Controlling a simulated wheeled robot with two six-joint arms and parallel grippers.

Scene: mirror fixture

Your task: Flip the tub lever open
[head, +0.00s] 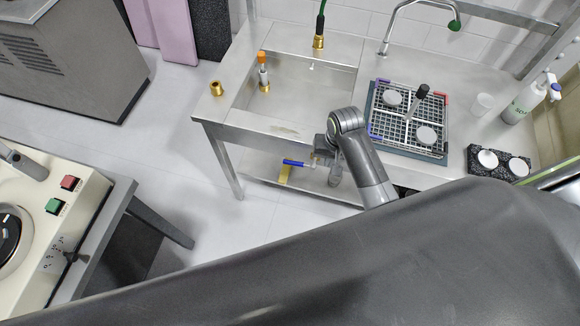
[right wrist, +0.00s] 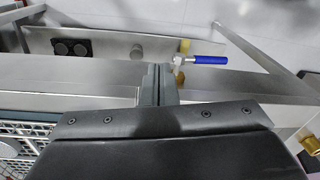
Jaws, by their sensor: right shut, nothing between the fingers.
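The tub (head: 292,106) is a steel basin set into the metal bench. Its lever (head: 294,162) has a blue handle and sits below the tub's front edge, by a yellow-brass pipe (head: 285,175). In the right wrist view the blue lever (right wrist: 211,60) lies sideways, right of a brass and silver valve body (right wrist: 179,64). My right gripper (head: 335,178) is in front of the bench, to the right of the lever. In the right wrist view its fingers (right wrist: 158,70) are together and empty, left of the valve and apart from the blue handle. My left gripper is not in view.
A dish rack (head: 376,137) with discs stands on the bench right of the tub. A black block (head: 473,165) with white discs and a bottle (head: 521,104) stand further right. A bench leg (head: 222,162) is left of the lever. The floor (head: 215,225) in front is clear.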

